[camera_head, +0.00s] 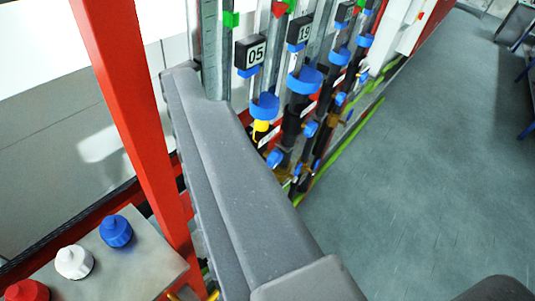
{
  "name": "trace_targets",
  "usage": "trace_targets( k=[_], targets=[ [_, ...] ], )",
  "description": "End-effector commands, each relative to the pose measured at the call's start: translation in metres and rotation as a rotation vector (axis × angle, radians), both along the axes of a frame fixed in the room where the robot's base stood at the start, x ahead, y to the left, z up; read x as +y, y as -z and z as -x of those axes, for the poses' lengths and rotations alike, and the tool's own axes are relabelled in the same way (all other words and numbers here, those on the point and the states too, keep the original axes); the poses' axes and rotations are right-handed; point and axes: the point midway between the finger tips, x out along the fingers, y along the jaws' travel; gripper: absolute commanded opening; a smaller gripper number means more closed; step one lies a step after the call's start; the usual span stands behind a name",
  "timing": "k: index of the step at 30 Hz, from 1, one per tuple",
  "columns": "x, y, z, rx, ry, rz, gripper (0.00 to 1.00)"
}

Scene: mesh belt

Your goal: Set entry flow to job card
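Several upright flow tubes stand in a row at upper centre. One carries a black tag reading 05 (250,52), and another a tag that looks like 19 (300,30). Blue collars (305,80) and small blue knobs (275,158) sit on the tubes. A yellow piece (261,127) shows below one blue collar. No job card can be made out. A long grey body (235,190), which looks like part of my arm or gripper, crosses from lower right to upper left and hides the lower part of the nearest tubes. No pair of fingertips can be made out.
A red post (125,110) stands at left. A grey box (130,262) at lower left carries blue (116,231), white (74,262) and red (27,291) knobs. A green rail (345,147) runs along the floor. The grey-green floor (425,160) at right is largely clear.

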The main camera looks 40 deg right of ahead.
Motion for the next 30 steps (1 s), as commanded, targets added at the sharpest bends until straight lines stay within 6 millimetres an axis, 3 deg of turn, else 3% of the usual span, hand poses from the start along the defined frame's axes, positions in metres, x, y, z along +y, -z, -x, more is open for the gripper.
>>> trace_targets(
  k=[3,8,11,15,22,27,30],
  targets=[
    [-0.049,0.009,-0.038,-0.068,0.103,0.1,0.59],
    [-0.103,0.031,-0.08,-0.152,0.149,0.244,0.59],
    [-0.13,0.056,-0.101,-0.178,0.13,0.32,0.59],
    [-0.161,0.105,-0.122,-0.19,0.051,0.386,0.59],
    [-0.196,0.214,-0.124,-0.158,-0.159,0.351,0.59],
    [-0.206,0.294,-0.096,-0.132,-0.321,0.203,0.59],
    [-0.207,0.327,-0.075,-0.126,-0.392,0.103,0.59]
  ],
)
